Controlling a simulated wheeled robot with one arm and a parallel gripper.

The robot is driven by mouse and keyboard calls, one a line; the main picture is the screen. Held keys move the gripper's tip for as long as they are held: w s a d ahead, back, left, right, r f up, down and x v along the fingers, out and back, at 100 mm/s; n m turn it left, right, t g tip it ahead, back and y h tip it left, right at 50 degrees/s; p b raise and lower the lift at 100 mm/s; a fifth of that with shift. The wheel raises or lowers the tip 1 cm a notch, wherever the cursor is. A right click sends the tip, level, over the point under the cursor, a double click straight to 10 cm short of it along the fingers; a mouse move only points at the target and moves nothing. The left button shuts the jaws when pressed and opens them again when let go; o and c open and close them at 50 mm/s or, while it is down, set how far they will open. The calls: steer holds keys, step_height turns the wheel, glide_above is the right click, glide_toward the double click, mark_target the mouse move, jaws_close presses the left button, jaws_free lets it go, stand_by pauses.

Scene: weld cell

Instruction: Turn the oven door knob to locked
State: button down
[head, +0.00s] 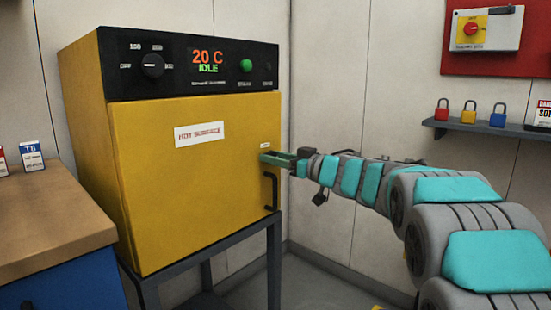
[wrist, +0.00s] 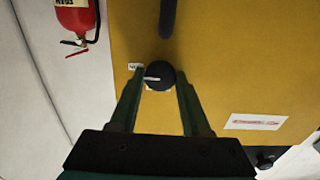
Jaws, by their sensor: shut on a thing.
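The yellow oven (head: 195,175) stands on a dark stand, and its door is shut. The door knob (wrist: 160,76) is round and black with a white pointer line. In the wrist view the line points left, toward a small white label (wrist: 134,66) too small to read. Another white label is partly hidden below the knob. My gripper (head: 264,158) reaches the right edge of the door; its fingers (wrist: 160,80) are shut on the knob from both sides. In the head view the knob is hidden by my gripper. The oven display (head: 208,62) reads 20 C IDLE.
The black door handle (head: 270,190) is just below my gripper. A wooden-topped bench (head: 45,225) stands at the left. A shelf with padlocks (head: 480,128) is on the right wall. A red fire extinguisher (wrist: 76,18) shows in the wrist view.

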steer(key=shift+n, duration=1.5)
steer(key=n, duration=0.5)
steer(key=shift+s+f+n+b, duration=0.1)
steer(key=shift+f+n+b, duration=0.2)
steer(key=shift+b, duration=0.1)
steer(key=n+b, duration=0.2)
steer(key=n, duration=0.2)
steer(key=shift+n, duration=0.3)
steer(key=n+b, duration=0.3)
steer(key=n, duration=0.1)
steer(key=shift+a+n, duration=0.1)
steer(key=shift+n, duration=0.2)
steer(key=shift+c, duration=2.1)
jaws_free()
steer(key=shift+r, duration=0.1)
